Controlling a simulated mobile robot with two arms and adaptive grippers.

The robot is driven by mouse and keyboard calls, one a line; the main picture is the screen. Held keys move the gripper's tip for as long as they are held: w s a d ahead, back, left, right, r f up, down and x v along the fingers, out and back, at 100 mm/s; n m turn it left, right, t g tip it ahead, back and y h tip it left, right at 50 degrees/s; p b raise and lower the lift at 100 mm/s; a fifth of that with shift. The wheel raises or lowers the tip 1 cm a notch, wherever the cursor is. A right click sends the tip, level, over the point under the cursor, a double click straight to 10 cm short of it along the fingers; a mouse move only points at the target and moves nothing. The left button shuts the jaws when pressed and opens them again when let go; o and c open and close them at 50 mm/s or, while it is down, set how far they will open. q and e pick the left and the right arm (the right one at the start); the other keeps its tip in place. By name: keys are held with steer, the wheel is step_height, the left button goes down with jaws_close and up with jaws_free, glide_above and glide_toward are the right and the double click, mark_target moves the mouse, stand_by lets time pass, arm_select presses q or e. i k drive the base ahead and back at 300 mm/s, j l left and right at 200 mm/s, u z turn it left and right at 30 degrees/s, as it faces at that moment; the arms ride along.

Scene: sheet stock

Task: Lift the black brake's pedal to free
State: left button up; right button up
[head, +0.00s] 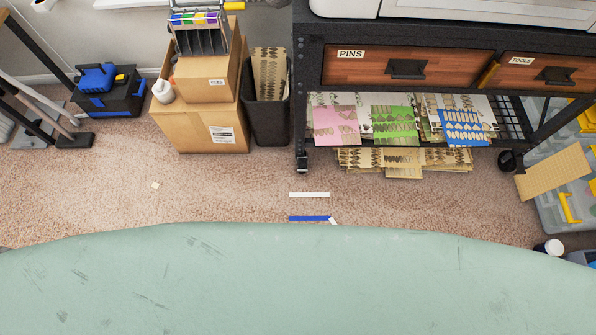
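A black metal rack (303,90) stands at the back right. A small black caster (302,161) is under its front left post, on the carpet. Another dark rounded caster-like part (510,160) is near its right side. These are the parts that could carry the black brake; the pedal is too small to make out, and I cannot tell whether it is up or down. Neither of my grippers is in view.
The rack has wooden drawers (370,68) and stacked patterned sheets (395,125) below. A dark bin (268,115) and cardboard boxes (200,125) stand left of it. Blue (309,218) and white (309,195) strips lie on otherwise mostly clear carpet (220,190).

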mark_target(519, 159)
steer(key=z, duration=1.9)
steer(key=u, duration=0.2)
